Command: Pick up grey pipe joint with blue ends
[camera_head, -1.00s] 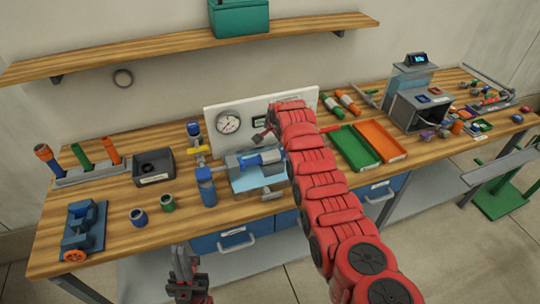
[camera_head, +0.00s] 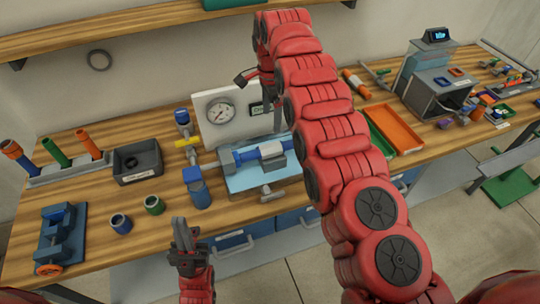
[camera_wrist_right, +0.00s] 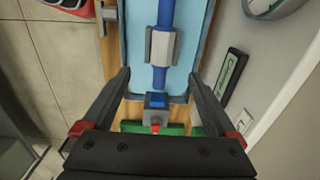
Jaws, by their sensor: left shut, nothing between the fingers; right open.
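The grey pipe joint with blue ends (camera_head: 271,149) lies over the light blue tray (camera_head: 245,181) at the front middle of the bench. In the right wrist view its grey middle (camera_wrist_right: 160,46) and blue ends show ahead of my fingers. My right gripper (camera_wrist_right: 159,76) is open, one finger to each side of the joint's line; its height above the joint is hard to judge. In the head view my right gripper (camera_head: 263,92) points down behind the joint, partly hidden by my arm. My left gripper (camera_head: 183,232) is shut and empty, in front of the bench edge.
A white panel with a gauge (camera_head: 220,110) stands behind the tray. Green and orange trays (camera_head: 396,130) lie right, beside a grey box (camera_head: 428,92).

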